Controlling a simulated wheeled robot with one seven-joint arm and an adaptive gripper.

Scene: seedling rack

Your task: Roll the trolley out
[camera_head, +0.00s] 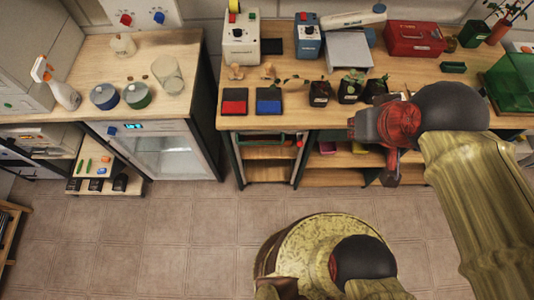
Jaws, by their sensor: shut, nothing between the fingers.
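What looks like the trolley (268,153) is a low dark-framed unit with wooden shelves. It stands under the left end of the middle bench, with a bar across its top front that has green and red parts. Its wheels cannot be made out. My gripper (389,179) is at the right, in front of the bench edge, pointing down. It is shut and holds nothing. It is well to the right of the trolley and not touching it. My wrist and forearm hide part of the bench behind.
The wooden bench (232,121) above carries potted seedlings, red and blue trays and devices. Left of the trolley are a glass-fronted cabinet (160,152) and a low shelf (103,169). The tiled floor (190,225) before the trolley is clear; my base is at the bottom centre.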

